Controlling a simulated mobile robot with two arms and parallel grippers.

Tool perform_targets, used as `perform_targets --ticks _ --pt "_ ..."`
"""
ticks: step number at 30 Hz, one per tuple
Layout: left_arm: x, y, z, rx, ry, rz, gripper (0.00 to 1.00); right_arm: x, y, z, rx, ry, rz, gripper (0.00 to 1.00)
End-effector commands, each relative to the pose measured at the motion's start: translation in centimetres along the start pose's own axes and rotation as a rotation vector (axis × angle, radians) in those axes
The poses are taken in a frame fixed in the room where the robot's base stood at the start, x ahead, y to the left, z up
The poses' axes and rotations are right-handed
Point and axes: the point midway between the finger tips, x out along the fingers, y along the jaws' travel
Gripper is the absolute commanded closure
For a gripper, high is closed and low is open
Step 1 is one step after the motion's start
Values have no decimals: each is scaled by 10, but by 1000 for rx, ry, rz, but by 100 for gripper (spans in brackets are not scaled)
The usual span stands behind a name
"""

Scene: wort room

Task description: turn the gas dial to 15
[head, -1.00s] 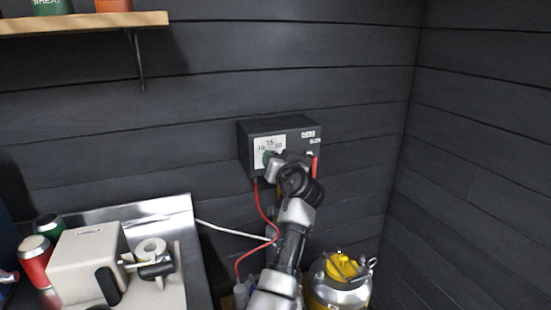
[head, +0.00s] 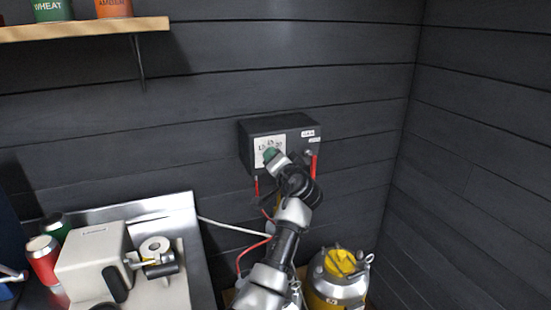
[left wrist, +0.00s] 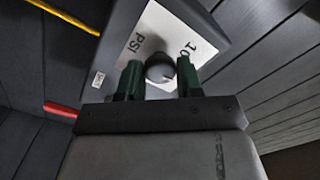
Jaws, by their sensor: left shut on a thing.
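The gas box (head: 283,140) is a dark grey box on the wall in the head view. It has a white dial plate (head: 262,147) with numbers and a GAS label at right. My left gripper (head: 270,155) is at the plate, its green fingertip covering the dial there. In the left wrist view the dark round dial (left wrist: 160,68) sits between the two green fingers of my left gripper (left wrist: 159,80), which is shut on it. The plate (left wrist: 190,45) shows "10" and "PSI" there. The dial's pointer and setting cannot be made out. My right gripper is not in view.
A yellow-topped metal keg (head: 340,275) stands just right of my arm. A beige machine (head: 95,262) and cans stand on the counter at left. A wooden shelf (head: 80,28) is upper left. The wall around the box is clear.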

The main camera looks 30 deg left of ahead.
Motion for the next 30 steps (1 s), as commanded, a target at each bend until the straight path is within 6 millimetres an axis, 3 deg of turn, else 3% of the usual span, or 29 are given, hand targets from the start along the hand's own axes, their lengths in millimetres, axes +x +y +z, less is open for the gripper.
perform_targets --ticks 10,11,15,30 --pt "0 -2 -2 1 5 -4 88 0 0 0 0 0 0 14" --pt "0 -2 -2 1 5 -4 63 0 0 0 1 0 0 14" --pt "0 -2 -1 1 4 -3 41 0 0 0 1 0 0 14" --pt "3 -2 2 2 1 -1 40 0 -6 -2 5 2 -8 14"
